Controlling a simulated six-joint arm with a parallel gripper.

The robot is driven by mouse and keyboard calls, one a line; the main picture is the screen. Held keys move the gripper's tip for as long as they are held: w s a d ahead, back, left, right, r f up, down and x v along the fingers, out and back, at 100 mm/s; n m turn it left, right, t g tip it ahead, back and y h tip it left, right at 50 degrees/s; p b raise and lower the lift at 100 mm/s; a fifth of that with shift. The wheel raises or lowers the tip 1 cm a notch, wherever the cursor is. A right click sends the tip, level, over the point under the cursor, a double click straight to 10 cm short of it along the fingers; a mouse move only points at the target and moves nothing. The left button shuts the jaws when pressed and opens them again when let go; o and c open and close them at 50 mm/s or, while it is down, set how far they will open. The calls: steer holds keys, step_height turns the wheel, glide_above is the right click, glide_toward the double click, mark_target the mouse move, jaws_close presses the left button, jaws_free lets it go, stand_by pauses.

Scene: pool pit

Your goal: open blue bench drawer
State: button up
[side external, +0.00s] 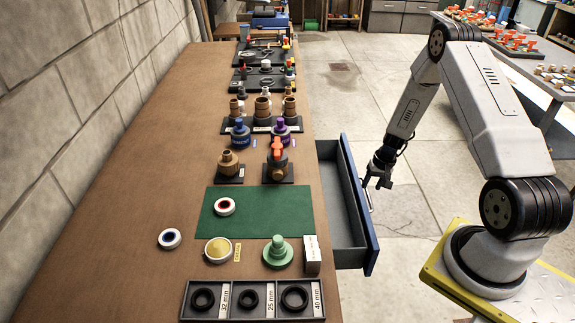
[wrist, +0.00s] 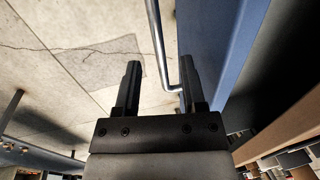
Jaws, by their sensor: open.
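The blue-fronted bench drawer (side external: 358,204) stands pulled out from the right side of the bench, its grey inside showing and looking empty. In the wrist view its blue front (wrist: 212,45) is at the right of my fingers. Its pale metal bar handle (side external: 367,196) is on the outer face. My gripper (side external: 378,182) is open beside that face, at the handle's far part. In the wrist view the handle (wrist: 158,40) runs between my two open fingers (wrist: 160,78), closer to the right finger. I cannot tell whether they touch.
The brown bench top (side external: 130,200) holds a green mat (side external: 290,212), several valves and fittings, and a grey tray (side external: 185,302) of black rings. The tiled floor (side external: 345,85) beside the drawer is clear. A cluttered grey table (side external: 530,80) stands behind my arm.

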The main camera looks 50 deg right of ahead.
steer(key=shift+w+a+f, duration=0.1)
steer(key=shift+f, duration=0.55)
steer(key=shift+w+a+f, duration=0.1)
steer(key=shift+f, duration=0.55)
jaws_close()
stand_by(0.6)
